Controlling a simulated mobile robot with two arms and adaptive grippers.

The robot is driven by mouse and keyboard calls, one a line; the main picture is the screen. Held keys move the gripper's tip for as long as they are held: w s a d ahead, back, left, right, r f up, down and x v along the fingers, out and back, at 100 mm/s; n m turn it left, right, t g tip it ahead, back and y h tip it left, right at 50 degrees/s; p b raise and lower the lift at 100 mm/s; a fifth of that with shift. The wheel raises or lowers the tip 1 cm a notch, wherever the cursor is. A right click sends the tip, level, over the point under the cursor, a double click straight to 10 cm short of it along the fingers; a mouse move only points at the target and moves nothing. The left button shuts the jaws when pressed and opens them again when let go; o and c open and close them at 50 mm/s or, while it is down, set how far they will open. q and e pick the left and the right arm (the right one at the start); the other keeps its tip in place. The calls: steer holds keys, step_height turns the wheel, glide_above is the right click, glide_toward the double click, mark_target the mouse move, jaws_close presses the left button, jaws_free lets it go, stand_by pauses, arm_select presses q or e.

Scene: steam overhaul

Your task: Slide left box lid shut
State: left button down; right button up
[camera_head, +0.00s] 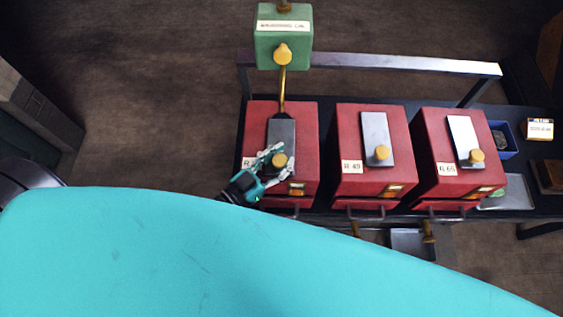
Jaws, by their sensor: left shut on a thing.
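Three red boxes stand in a row on a dark bench. The left box (301,130) has a grey sliding lid (281,132) on its top with a brass knob (279,160) at the near end. My left gripper (276,165) is over the near part of this lid, its fingers shut around the knob. The gripper covers part of the box's label and front edge. A brass spout comes down from a green container to the far end of the left lid; whether it enters an opening there I cannot tell. My right gripper is not in view.
The middle box (345,140) and right box (432,143) have similar grey lids with brass knobs. The green container (269,52) hangs behind the left box, near a metal rail (400,63). A blue bin (510,137) and trays are at the right. My large turquoise body part fills the foreground.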

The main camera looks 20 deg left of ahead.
arm_select(q)
steer(key=c, duration=1.4)
jaws_free()
steer(key=shift+s+a, duration=0.1)
steer(key=shift+a, duration=0.05)
steer(key=o, duration=0.5)
steer(key=shift+a, duration=0.15)
steer(key=v, duration=1.2)
